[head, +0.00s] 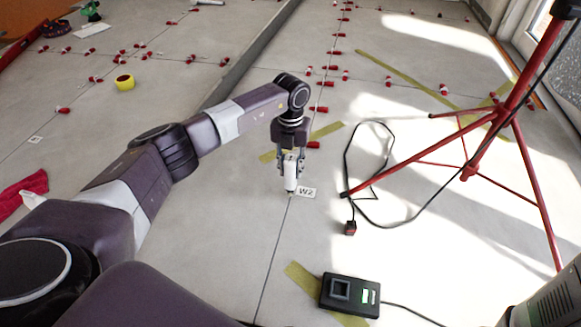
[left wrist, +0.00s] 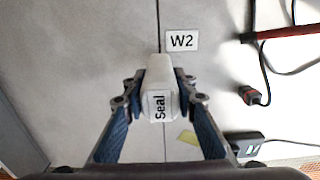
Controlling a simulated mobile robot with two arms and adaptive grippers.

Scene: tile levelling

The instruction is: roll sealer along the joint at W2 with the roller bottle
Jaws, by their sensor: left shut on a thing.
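My left gripper (head: 290,168) is shut on the white roller bottle (head: 291,180), upright with its tip down at the joint beside the W2 label (head: 307,191). In the left wrist view the bottle (left wrist: 160,88) reads "Seal" and sits between the two blue-padded fingers of the left gripper (left wrist: 160,92). The W2 label (left wrist: 182,40) lies just right of the joint (left wrist: 158,25). In the head view the thin dark joint (head: 272,255) runs from the bottle toward the front. I cannot tell whether the tip touches the floor. My right gripper is not in view.
A red tripod (head: 470,165) stands at the right, with a black cable and plug (head: 350,228) near its foot. A black device (head: 350,294) lies in front, right of the joint. Several red levelling clips stand farther back.

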